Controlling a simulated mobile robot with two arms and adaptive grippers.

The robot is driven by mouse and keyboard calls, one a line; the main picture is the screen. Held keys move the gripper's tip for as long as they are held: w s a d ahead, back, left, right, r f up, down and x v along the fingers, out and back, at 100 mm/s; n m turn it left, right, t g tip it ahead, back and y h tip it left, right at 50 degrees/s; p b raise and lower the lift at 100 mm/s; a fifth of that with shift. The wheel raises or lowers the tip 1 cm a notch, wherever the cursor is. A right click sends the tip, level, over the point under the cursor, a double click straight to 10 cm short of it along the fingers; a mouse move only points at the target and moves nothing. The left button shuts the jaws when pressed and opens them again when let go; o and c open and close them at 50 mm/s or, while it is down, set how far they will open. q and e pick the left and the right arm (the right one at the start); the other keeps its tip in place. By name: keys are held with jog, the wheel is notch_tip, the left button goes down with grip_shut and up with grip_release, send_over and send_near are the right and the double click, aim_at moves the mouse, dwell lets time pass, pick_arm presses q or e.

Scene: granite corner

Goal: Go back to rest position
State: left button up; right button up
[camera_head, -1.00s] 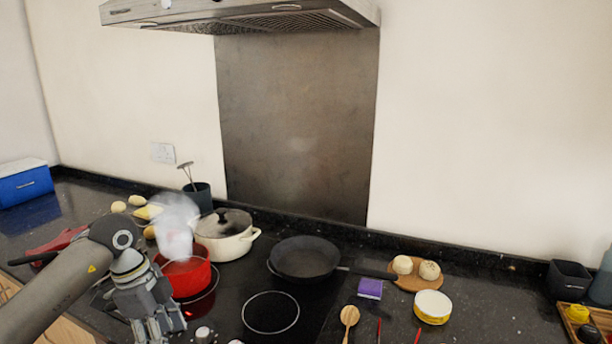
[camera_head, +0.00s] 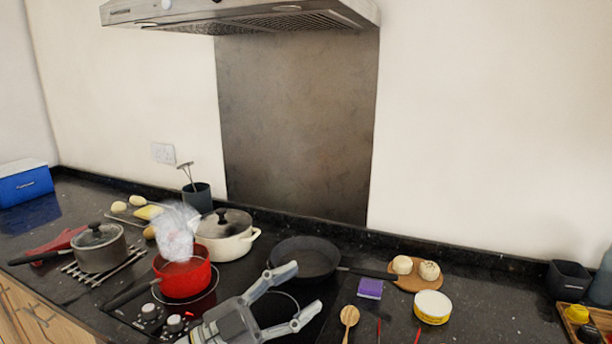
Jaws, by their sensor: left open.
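My left gripper (camera_head: 303,296) is low in the middle of the head view, in front of the frying pan. Its two fingers are spread wide with nothing between them, over the front right burner ring of the hob. The gripper covers part of that ring. My right gripper is not in view.
A steaming red pot (camera_head: 184,279) sits left of the gripper, with a cream lidded pot (camera_head: 225,245) behind it. A frying pan (camera_head: 305,258) is on the hob. A grey lidded pot (camera_head: 99,254) stands on a rack. A wooden spoon (camera_head: 349,317) lies to the right.

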pick_arm(q)
jog(key=w+a+f+n+t+y, duration=0.3)
jog(key=a+n+t+y, duration=0.75)
jog(key=n, duration=0.25)
jog(key=s+a+f+n+g+y, duration=0.25)
jog(key=a+f+y, duration=0.2)
jog(key=f, duration=0.25)
jog(key=s+a+f+n+g+y, duration=0.2)
jog(key=a+f+n+g+y, duration=0.1)
jog(key=f+y, duration=0.3)
jog(key=s+f+m+g+h, duration=0.1)
jog(key=s+f+g, duration=0.6)
jog(key=s, duration=0.5)
jog(key=s+f+g+h, duration=0.1)
jog(key=s+f+g, duration=0.3)
jog(key=s+f, duration=0.7)
notch_tip(320, 180, down, 24)
jog(key=s+g, duration=0.1)
jog(key=s+a+f+g, duration=0.1)
jog(key=s+a+f, duration=0.1)
jog(key=s+f, duration=0.6)
jog(key=s+a+f, duration=0.1)
jog(key=s+f, duration=0.8)
jog(key=shift+s+a+m+g, duration=0.35)
jog(key=shift+g, duration=0.05)
